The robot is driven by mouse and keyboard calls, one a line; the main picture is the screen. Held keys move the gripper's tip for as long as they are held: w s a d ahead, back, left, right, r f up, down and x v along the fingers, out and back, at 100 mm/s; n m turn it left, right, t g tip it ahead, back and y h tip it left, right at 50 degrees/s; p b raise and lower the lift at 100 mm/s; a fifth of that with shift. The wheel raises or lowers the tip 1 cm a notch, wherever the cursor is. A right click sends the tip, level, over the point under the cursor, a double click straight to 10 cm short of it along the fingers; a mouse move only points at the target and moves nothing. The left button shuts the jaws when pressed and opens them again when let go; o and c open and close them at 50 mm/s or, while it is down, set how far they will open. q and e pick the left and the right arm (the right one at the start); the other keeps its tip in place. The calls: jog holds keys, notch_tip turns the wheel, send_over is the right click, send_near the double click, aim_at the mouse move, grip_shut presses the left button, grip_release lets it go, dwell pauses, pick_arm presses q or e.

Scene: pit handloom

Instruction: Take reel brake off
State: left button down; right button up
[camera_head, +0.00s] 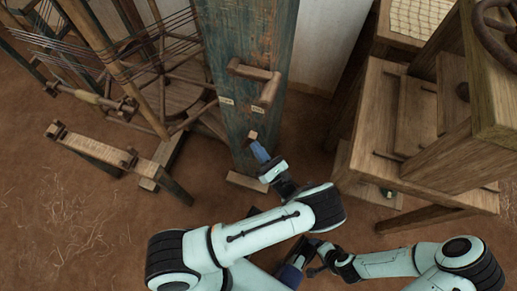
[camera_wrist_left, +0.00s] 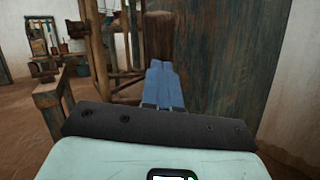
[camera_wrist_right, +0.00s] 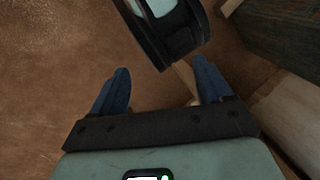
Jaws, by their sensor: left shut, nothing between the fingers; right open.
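A dark blue-green wooden post (camera_head: 243,40) stands in the middle of the head view. A wooden bar with a bent lever arm (camera_head: 269,90), seemingly the reel brake, is mounted on its face. Two small pale labels (camera_head: 226,101) sit near the lever's lower end; I cannot read them. A small wooden block (camera_head: 253,134) shows lower on the post. My left gripper (camera_head: 259,149) is shut and empty, its blue fingertips just below this block; whether they touch is unclear. The left wrist view shows its fingers together (camera_wrist_left: 164,85). My right gripper (camera_wrist_right: 163,88) is open and empty, low over the floor.
A loom frame with threads (camera_head: 70,45) and a low wooden bench (camera_head: 100,150) stand to the left. A heavy wooden stand (camera_head: 400,130) with a woven-topped seat (camera_head: 418,18) fills the right. Brown earth floor (camera_head: 70,225) is open at lower left. My arms lie close together.

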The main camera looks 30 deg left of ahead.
aim_at(245, 143)
pick_arm(q)
jog(key=a+h+p, duration=0.1)
jog(key=p, duration=0.1)
jog(key=a+r+n+g+h+p, duration=0.1)
jog(key=p, duration=0.1)
jog(key=s+a+r+n+p, duration=0.1)
jog(key=a+p, duration=0.1)
jog(key=shift+a+r+g+h+p, duration=0.1)
jog(key=shift+r+g+h+p, duration=0.2)
jog(key=shift+h+p, duration=0.1)
jog(key=a, duration=0.1)
jog(key=a+n+h+p, duration=0.1)
jog(key=s+a+p, duration=0.1)
jog(key=shift+a+f+g, duration=0.2)
jog(key=shift+a+g, duration=0.1)
jog(key=shift+a, duration=0.1)
pick_arm(e)
jog(key=s+a+r+g, duration=0.2)
jog(key=s+r, duration=0.5)
jog(key=r, duration=0.2)
jog(key=shift+n+g+y, duration=0.3)
jog(key=shift+y, duration=0.1)
pick_arm(q)
jog(key=shift+s+a, duration=0.1)
jog(key=shift+a, duration=0.05)
